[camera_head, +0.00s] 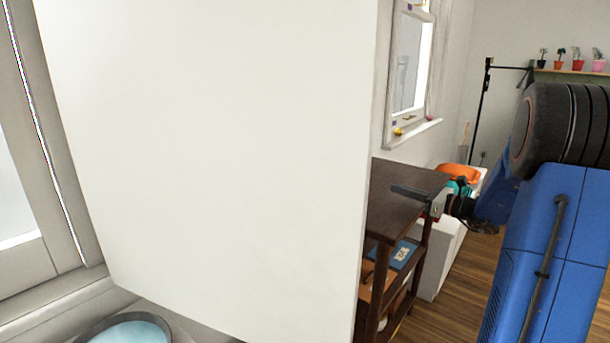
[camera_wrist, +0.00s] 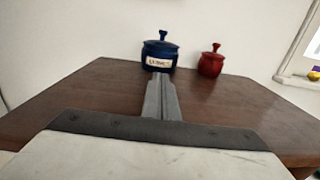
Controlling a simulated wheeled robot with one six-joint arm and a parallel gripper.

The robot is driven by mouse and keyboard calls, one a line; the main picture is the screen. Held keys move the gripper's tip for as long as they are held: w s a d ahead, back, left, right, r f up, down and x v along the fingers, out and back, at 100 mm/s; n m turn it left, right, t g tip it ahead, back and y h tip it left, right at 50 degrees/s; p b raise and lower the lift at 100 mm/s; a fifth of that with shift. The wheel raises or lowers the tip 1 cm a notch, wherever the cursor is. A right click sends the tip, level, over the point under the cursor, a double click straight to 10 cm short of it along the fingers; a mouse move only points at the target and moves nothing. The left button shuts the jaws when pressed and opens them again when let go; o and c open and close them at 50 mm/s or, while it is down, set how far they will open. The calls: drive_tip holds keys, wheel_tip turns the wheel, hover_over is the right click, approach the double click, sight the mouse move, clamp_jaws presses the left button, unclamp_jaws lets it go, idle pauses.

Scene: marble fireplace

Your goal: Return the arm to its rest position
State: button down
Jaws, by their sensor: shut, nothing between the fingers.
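My arm shows on the right of the head view, with blue links and a dark joint. My gripper (camera_head: 408,193) points left over the top of a dark brown wooden shelf unit (camera_head: 400,172). In the wrist view my gripper (camera_wrist: 160,82) is shut, its two fingers side by side with nothing between them. Beyond the fingertips, a blue lidded pot (camera_wrist: 160,52) with a white label and a smaller red lidded pot (camera_wrist: 211,62) stand on the brown top. The pots are not visible in the head view.
A large white panel (camera_head: 210,150) fills the head view's left and middle and hides part of the shelf. An orange item (camera_head: 459,173) and a white box-like unit (camera_head: 437,262) are behind my gripper. A window (camera_head: 408,65) is on the wall. Wooden floor (camera_head: 455,295) shows at lower right.

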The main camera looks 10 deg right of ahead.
drive_tip(key=s+a+n+g, duration=0.1)
drive_tip(key=s+a+n, duration=0.1)
drive_tip(key=a, duration=0.2)
drive_tip(key=s+a+n+g, duration=0.2)
drive_tip(key=a, duration=0.3)
drive_tip(key=s+a+n+g+y, duration=0.1)
drive_tip(key=s+a+n+g, duration=0.1)
drive_tip(key=s+a, duration=0.1)
drive_tip(key=shift+a+f+n, duration=0.2)
drive_tip(key=shift+a+n, duration=0.1)
drive_tip(key=shift+a, duration=0.6)
drive_tip(key=s+a+f+n+g+h, duration=0.25)
drive_tip(key=s+a+n, duration=0.3)
drive_tip(key=s, duration=0.35)
drive_tip(key=s+a+f+n+g+h, duration=0.2)
drive_tip(key=s+a+n+g, duration=0.3)
drive_tip(key=s, duration=0.4)
drive_tip(key=s+d+f+n+t+h, duration=0.1)
drive_tip(key=s+d+f+n+h, duration=0.1)
drive_tip(key=s+n, duration=0.4)
drive_tip(key=s+d+f+n+t+h, duration=0.1)
drive_tip(key=s+d+n+h, duration=0.1)
drive_tip(key=s+n+h, duration=0.3)
drive_tip(key=shift+s+d+f+n+t, duration=0.2)
drive_tip(key=shift+s+f+n+t, duration=0.15)
drive_tip(key=shift+s, duration=1.55)
